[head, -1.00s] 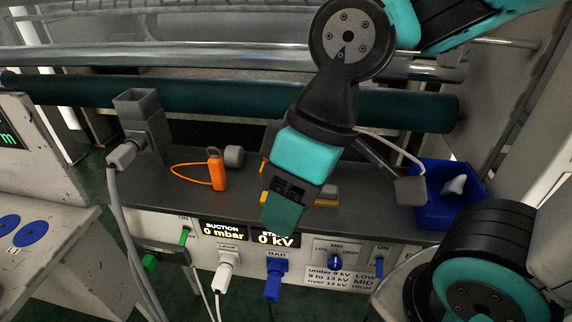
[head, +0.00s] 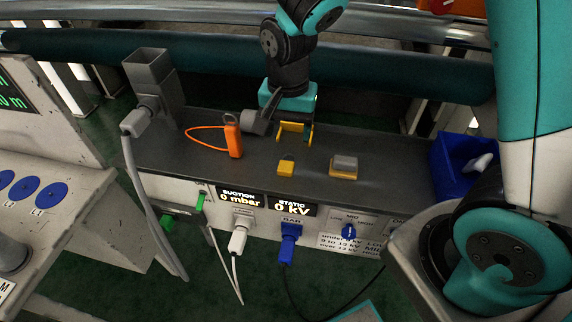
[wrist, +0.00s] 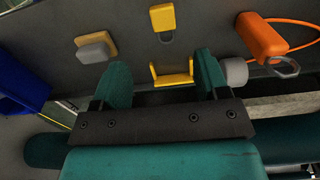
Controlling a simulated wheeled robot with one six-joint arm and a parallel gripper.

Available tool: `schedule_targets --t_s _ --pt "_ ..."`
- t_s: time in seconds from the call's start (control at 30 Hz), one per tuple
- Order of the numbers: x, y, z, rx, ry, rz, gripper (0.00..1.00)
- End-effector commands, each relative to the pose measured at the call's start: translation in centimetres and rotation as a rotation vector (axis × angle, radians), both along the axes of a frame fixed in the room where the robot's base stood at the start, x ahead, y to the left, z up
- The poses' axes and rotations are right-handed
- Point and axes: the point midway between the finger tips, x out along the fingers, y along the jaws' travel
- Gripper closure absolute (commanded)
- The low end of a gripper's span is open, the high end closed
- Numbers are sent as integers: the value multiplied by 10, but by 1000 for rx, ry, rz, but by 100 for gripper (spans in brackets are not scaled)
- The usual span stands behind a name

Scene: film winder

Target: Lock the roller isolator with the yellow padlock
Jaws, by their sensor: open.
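The yellow padlock (head: 286,167) lies on the dark bench, and its body also shows in the wrist view (wrist: 163,17) with a shackle at its lower end. My gripper (wrist: 163,72) is open and empty, its teal fingers spread on either side of a yellow bracket (wrist: 172,75). In the head view my gripper (head: 289,100) is just behind the bracket (head: 295,132); its fingertips are hard to make out there. The padlock is nearer the bench front, apart from the fingers. A red part (head: 443,6) is cut off at the top edge; I cannot tell whether it is the roller isolator.
An orange tag-like body with a cable loop (head: 233,138) lies left of the padlock, near a grey cylinder (head: 255,122). A grey-and-yellow block (head: 344,166) lies right. A blue bin (head: 460,165) stands at the right end, a grey post (head: 150,85) at the left. A teal roller (head: 90,55) runs behind.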

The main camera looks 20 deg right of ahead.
Motion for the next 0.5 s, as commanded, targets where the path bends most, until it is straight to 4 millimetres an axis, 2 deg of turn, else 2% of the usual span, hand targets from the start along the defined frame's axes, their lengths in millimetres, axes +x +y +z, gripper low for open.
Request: schedule_targets --t_s 0.03,0.2,0.5 --pt "-2 0 -13 -2 8 1 32" --pt "-1 0 -44 -1 4 3 32" --pt "2 0 -66 0 2 3 32"
